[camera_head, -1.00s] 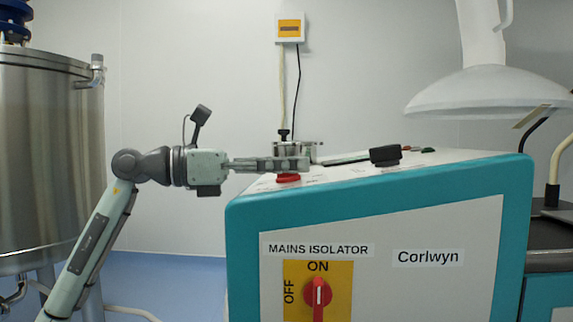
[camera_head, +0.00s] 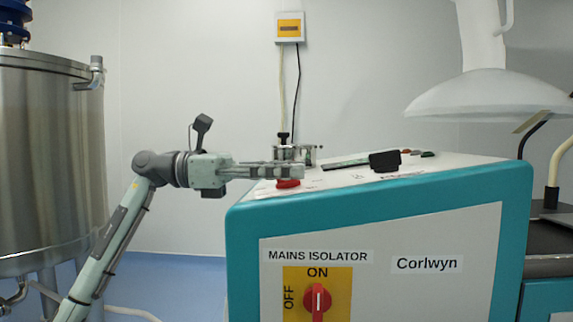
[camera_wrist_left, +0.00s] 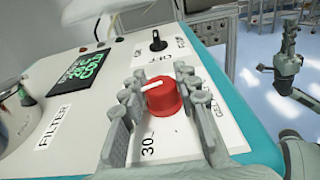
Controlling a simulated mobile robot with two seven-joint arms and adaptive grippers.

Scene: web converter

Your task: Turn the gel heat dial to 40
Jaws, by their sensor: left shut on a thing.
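My left gripper (camera_wrist_left: 164,90) is shut on the dial, with one finger at each side. In the head view the dial (camera_head: 288,184) shows below the fingers of my left gripper (camera_head: 288,171). What looks like my right gripper (camera_wrist_left: 289,42) is at the right of the wrist view, away from the panel; its jaws are unclear.
A black knob (camera_wrist_left: 158,42) stands farther along the panel; it also shows in the head view (camera_head: 385,161). A green-lit display (camera_wrist_left: 85,65) and a FILTER label (camera_wrist_left: 54,127) lie beside the dial. The red isolator switch (camera_head: 317,298) is on the front. A steel tank (camera_head: 45,160) stands left.

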